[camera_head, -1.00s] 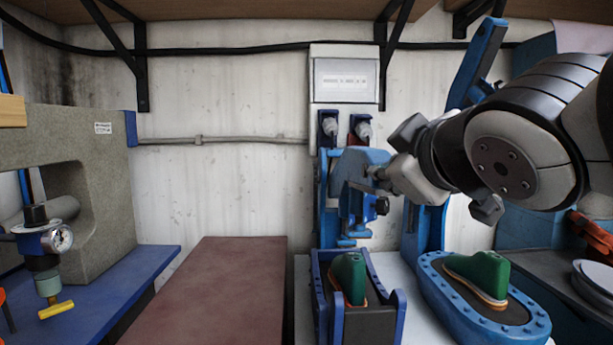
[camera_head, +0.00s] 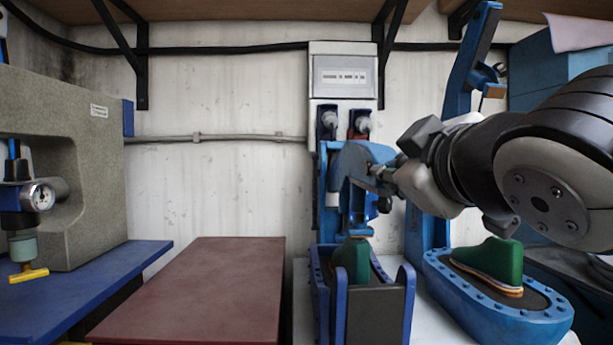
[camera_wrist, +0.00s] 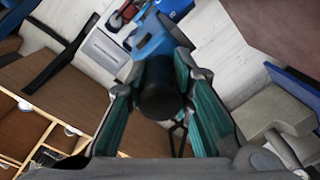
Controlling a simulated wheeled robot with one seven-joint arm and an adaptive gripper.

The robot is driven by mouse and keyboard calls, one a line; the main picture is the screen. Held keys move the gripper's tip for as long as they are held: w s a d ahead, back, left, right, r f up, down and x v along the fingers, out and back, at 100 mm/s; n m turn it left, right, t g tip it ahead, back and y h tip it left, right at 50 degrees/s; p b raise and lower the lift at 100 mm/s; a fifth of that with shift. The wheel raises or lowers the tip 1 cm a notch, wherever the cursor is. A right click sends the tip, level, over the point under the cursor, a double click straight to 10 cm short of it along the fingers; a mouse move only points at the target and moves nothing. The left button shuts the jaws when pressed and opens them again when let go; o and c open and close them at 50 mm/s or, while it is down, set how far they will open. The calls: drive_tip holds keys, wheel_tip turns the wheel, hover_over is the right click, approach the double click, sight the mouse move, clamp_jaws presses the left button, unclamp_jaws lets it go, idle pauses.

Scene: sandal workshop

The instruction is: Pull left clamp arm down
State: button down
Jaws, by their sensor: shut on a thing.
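The left clamp arm (camera_head: 357,162) is a blue curved arm with a pad hanging at its front. It is lowered over the left green shoe last (camera_head: 352,262), which stands in a blue open-sided holder (camera_head: 405,300). The pad meets the top of the last in the picture; I cannot tell whether it presses. My gripper (camera_head: 378,173) is at the right side of this arm. In the wrist view my gripper (camera_wrist: 160,95) is shut on a black round handle (camera_wrist: 160,90) of the blue arm, between its green-lined fingers.
The right clamp arm (camera_head: 470,60) stands raised above a blue oval base (camera_head: 500,300) with another green last (camera_head: 495,262). A grey press (camera_head: 70,180) stands at left. A bare dark-red table top (camera_head: 200,290) lies between. A control box (camera_head: 343,75) hangs on the wall.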

drive_tip(key=shift+a+f, duration=0.1)
drive_tip(key=shift+f, duration=0.55)
drive_tip(key=c, duration=1.4)
unclamp_jaws()
drive_tip(key=shift+s, duration=0.1)
drive_tip(key=shift+r, duration=0.1)
drive_tip(key=shift+s+r, duration=0.1)
drive_tip(key=shift+s, duration=0.05)
drive_tip(key=shift+s, duration=0.35)
drive_tip(key=s, duration=0.7)
drive_tip(key=s+r, duration=0.1)
drive_tip(key=s, duration=0.3)
